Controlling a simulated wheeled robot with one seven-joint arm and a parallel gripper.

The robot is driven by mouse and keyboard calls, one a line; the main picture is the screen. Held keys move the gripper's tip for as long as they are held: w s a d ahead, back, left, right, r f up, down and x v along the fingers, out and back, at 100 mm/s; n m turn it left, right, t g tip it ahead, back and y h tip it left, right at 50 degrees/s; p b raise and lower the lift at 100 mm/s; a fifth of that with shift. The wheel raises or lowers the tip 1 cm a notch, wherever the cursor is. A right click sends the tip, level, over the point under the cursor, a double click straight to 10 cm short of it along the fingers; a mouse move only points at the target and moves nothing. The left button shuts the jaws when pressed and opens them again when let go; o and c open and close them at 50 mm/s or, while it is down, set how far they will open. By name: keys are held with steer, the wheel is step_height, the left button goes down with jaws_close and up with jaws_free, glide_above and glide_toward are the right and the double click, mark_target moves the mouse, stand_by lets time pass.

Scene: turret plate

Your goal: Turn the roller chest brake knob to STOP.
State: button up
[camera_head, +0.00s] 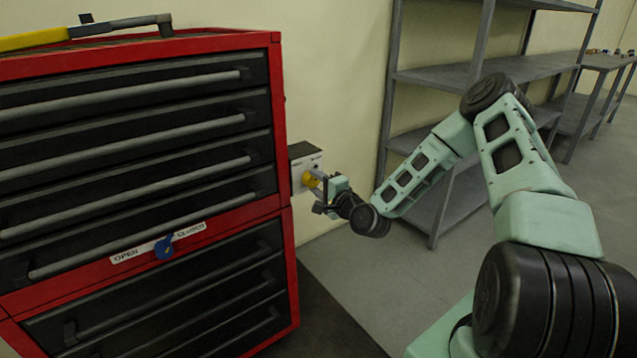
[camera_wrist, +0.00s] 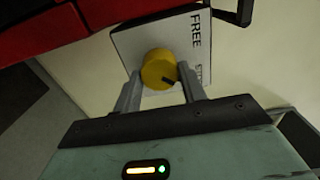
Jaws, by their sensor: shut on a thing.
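The yellow brake knob (camera_head: 311,180) sits on a pale plate (camera_head: 301,167) at the right side of the red roller chest. In the wrist view the knob (camera_wrist: 154,67) is round, with a dark mark on its lower right part. The plate (camera_wrist: 130,42) reads FREE at upper right; lettering starting "ST" below it is partly hidden by a finger. The mark lies nearer the "ST" lettering than FREE. My gripper (camera_wrist: 159,75) is shut on the knob, one finger on each side. In the head view my gripper (camera_head: 322,186) reaches the knob from the right.
The red chest (camera_head: 278,120) with dark drawers fills the left. A blue knob (camera_head: 164,247) on its front has an OPEN/CLOSED label. A yellow-handled tool (camera_head: 40,37) lies on top. Grey shelves (camera_head: 440,75) stand behind my arm. The floor between is clear.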

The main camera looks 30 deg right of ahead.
steer(key=shift+a+r, duration=0.2)
steer(key=shift+a, duration=0.15)
steer(key=o, duration=0.9)
steer(key=shift+o, duration=0.4)
steer(key=shift+d, duration=0.1)
steer(key=shift+s, duration=0.1)
steer(key=shift+s+d+f, duration=0.1)
steer(key=shift+s, duration=0.15)
steer(key=s+p, duration=0.2)
steer(key=s, duration=1.5)
steer(key=shift+d, duration=0.25)
steer(key=shift+w, duration=0.1)
